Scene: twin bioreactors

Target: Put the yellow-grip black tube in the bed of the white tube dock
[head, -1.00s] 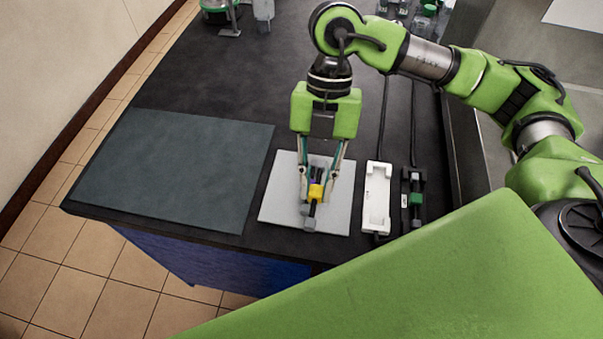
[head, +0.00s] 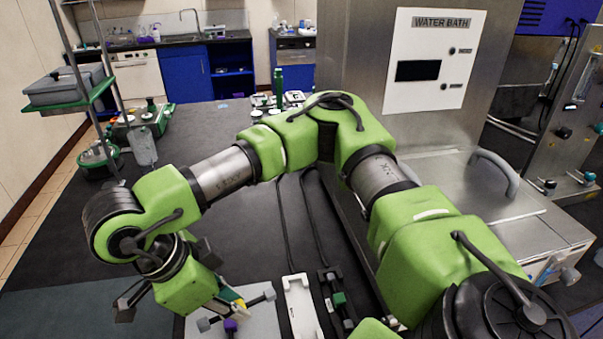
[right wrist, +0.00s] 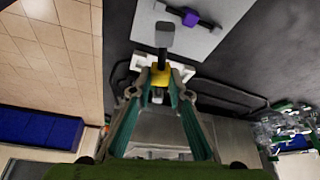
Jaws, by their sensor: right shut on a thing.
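My right gripper (head: 236,306) is shut on the yellow-grip black tube (head: 256,299), by its yellow grip. In the right wrist view the fingertips (right wrist: 160,88) close on the yellow grip (right wrist: 161,77), and the tube's grey end (right wrist: 164,36) points up the picture. The white tube dock (head: 301,310) lies just right of the held tube in the head view, its bed empty where visible. In the right wrist view the dock (right wrist: 187,72) is partly hidden behind the tube and fingers. My left gripper is not in view.
A purple-grip tube (head: 231,326) lies on the light grey mat (head: 262,325). A black dock with a green-grip tube (head: 339,299) stands right of the white dock. Cables run behind both docks. The water bath (head: 430,80) stands at right. The dark bench left of the cables (head: 240,225) is clear.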

